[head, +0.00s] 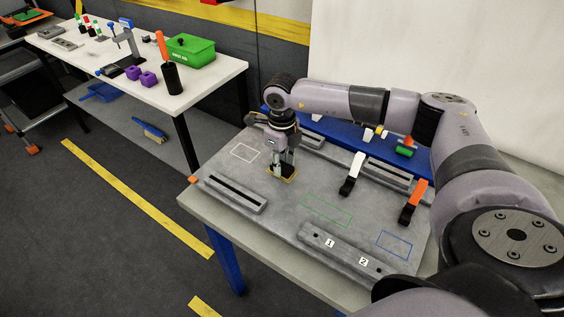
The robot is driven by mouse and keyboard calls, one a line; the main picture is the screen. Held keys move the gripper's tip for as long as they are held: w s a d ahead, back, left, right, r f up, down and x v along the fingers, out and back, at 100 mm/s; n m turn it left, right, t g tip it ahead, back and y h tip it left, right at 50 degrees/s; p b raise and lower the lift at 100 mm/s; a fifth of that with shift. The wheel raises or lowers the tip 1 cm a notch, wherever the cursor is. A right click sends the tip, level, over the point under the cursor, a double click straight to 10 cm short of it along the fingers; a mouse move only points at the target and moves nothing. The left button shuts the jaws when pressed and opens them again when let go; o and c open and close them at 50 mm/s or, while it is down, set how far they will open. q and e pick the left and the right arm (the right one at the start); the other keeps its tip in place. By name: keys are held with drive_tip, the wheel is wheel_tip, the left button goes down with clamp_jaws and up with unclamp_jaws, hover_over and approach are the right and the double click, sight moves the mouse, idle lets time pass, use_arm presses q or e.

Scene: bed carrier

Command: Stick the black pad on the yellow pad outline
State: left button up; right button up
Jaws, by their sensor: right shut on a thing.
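My right gripper (284,172) points straight down at the yellow pad outline (290,180) on the grey board (315,175). It is shut on the black pad (274,170), which shows only as a dark patch at the fingertips, within the yellow outline. The fingers hide most of the pad and part of the outline. I cannot tell whether the pad touches the board. My left gripper is not in view.
White (244,153), green (327,210) and blue (394,243) outlines lie bare on the board. White-handled (355,168) and orange-handled (416,195) clamps and a slotted bar (236,192) stand up from it. A tool table (211,82) is at upper left.

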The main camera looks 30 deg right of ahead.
drive_tip(key=shift+s+f, duration=0.1)
drive_tip(key=shift+f, duration=0.1)
idle(0.7)
drive_tip(key=o, duration=0.8)
drive_tip(key=shift+r, duration=0.1)
wheel_tip(320, 180, up, 12)
